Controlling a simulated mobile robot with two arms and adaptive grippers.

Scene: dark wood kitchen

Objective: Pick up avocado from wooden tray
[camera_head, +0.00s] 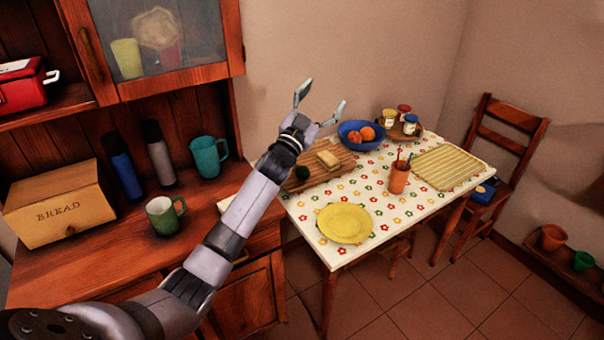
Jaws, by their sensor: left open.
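A dark green avocado (302,173) lies on the wooden tray (335,170) at the back left of the table. A pale, bread-like block (328,159) lies on the same tray, right of the avocado. My left gripper (325,96) is open and empty, with its fingers pointing up. In the picture it shows above the tray and the avocado, against the wall. My left wrist covers part of the tray's far left side. My right gripper is not in view.
The flowered table also holds a blue fruit bowl (350,140), jars (411,124), an orange cup (399,178), a yellow plate (344,223) and a striped mat (450,166). A cabinet with mugs (165,216) and a bread box (58,204) stands left. A chair (508,150) stands right.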

